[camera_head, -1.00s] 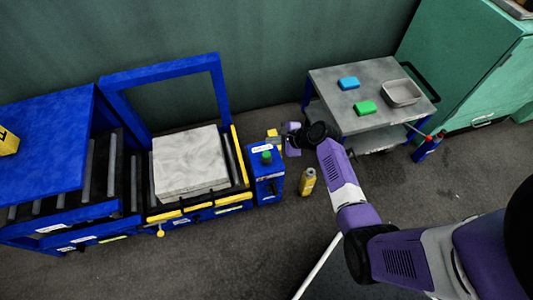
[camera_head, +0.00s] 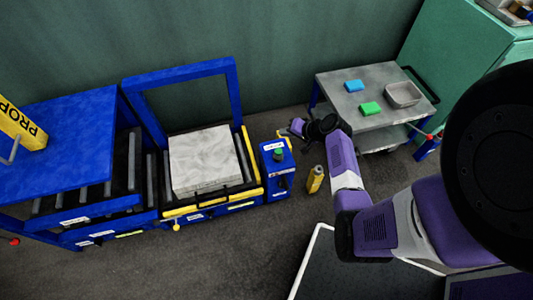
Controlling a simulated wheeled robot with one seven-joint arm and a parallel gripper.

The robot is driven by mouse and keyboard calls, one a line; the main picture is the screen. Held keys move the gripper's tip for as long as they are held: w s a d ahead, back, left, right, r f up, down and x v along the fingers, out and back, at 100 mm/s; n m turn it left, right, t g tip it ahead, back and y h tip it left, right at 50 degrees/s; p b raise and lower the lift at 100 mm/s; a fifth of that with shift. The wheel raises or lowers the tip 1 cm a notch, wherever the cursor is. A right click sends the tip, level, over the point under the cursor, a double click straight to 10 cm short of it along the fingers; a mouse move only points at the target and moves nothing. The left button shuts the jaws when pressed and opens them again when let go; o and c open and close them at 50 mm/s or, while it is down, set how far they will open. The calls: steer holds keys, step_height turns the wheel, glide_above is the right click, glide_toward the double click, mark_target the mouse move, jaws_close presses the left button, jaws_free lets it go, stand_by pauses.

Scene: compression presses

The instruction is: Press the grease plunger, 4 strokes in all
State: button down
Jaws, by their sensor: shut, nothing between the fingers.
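A blue box (camera_head: 276,182) with labels on its front stands just right of the press bed. A green knob (camera_head: 278,154) sticks up from its top and looks like the grease plunger. My gripper (camera_head: 296,127) is small in the view, shut and empty. It appears above and a little to the right of the green knob in the picture, with a visible gap between them. Its fingertips are too small to make out clearly. A yellow piece (camera_head: 286,141) shows behind the box, close to my gripper.
The press bed holds a pale block (camera_head: 203,160) under a blue frame (camera_head: 181,68). A yellow bottle (camera_head: 315,179) stands on the floor right of the box. A grey table (camera_head: 345,100) carries blue and green blocks and a tray. A yellow prop (camera_head: 22,128) is at the left.

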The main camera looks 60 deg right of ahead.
mark_target(277, 150)
steer(key=shift+w+a+n, duration=0.25)
steer(key=shift+n, duration=0.75)
steer(key=shift+w+a+n, duration=0.25)
steer(key=shift+n, duration=0.75)
steer(key=shift+f, duration=0.15)
step_height(277, 150, down, 8)
steer(key=b, duration=0.7)
steer(key=shift+f+b, duration=0.25)
steer(key=shift+b, duration=0.15)
steer(key=shift+f, duration=0.1)
steer(key=shift+f+b, duration=0.3)
steer(key=shift+b, duration=0.05)
steer(key=shift+f+b, duration=0.9)
steer(key=shift+f, duration=0.1)
stand_by(1.0)
stand_by(0.3)
steer(key=shift+r+p, duration=1.2)
steer(key=shift+r, duration=0.15)
